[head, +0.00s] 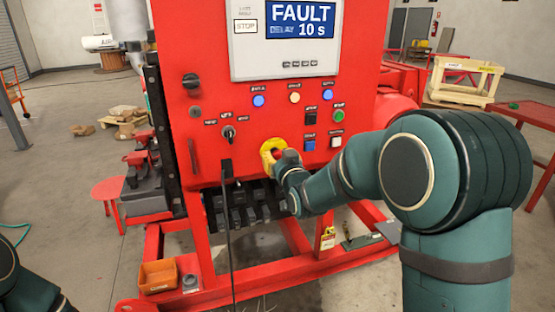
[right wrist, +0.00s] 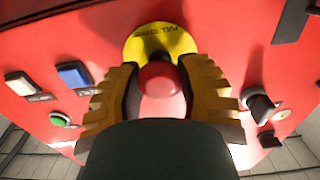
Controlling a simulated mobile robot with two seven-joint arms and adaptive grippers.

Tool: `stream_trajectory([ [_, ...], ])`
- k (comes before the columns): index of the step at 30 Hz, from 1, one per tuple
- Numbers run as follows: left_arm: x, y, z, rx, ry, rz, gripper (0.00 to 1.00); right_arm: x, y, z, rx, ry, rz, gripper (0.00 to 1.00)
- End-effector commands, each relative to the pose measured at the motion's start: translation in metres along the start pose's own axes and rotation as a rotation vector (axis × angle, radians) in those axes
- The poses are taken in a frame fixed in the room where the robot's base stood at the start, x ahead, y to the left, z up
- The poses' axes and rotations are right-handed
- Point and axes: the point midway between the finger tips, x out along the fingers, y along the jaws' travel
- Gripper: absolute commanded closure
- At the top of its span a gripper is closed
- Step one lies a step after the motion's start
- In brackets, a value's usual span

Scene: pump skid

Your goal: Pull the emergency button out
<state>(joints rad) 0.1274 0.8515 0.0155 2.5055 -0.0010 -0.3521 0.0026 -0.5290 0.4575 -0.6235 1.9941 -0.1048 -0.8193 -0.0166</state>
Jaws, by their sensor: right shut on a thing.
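The emergency button is a red mushroom head (right wrist: 160,78) on a yellow round plate (right wrist: 158,40) with dark lettering, on the red panel. In the head view the yellow plate (head: 268,150) shows at the panel's lower middle, and my right gripper (head: 276,158) covers much of the button. In the right wrist view the two yellow ridged fingers of my right gripper (right wrist: 158,92) stand on either side of the red head, shut on it. My left gripper is not in view; only part of my left arm shows at the lower left of the head view.
The red control panel (head: 180,130) carries a display (head: 300,20) reading "FAULT 10 s". A black selector switch (head: 229,132), a green button (head: 338,116) and a blue button (head: 309,146) sit near the emergency button. A black cable (head: 228,230) hangs below the panel.

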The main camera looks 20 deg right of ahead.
Motion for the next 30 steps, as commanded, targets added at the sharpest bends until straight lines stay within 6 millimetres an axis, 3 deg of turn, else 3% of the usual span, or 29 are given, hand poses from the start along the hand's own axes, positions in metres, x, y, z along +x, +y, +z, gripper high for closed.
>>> stream_trajectory([
  [3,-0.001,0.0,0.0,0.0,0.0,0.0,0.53,-0.001,0.0,0.002,-0.001,-0.006,0.0,1.0],
  [4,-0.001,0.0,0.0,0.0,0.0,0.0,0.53,-0.001,0.0,0.002,-0.001,-0.007,0.0,0.53],
  [6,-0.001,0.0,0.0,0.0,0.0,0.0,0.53,-0.001,0.0,0.002,-0.001,-0.007,0.0,0.28],
  [16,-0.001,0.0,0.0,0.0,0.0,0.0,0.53,-0.001,0.0,0.001,0.0,-0.005,-0.001,0.26],
  [20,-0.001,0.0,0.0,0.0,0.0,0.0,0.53,-0.01,0.0,0.001,0.001,-0.005,-0.001,0.26],
  [30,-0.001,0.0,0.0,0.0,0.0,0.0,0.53,-0.075,0.0,0.0,0.004,-0.005,-0.001,0.26],
])
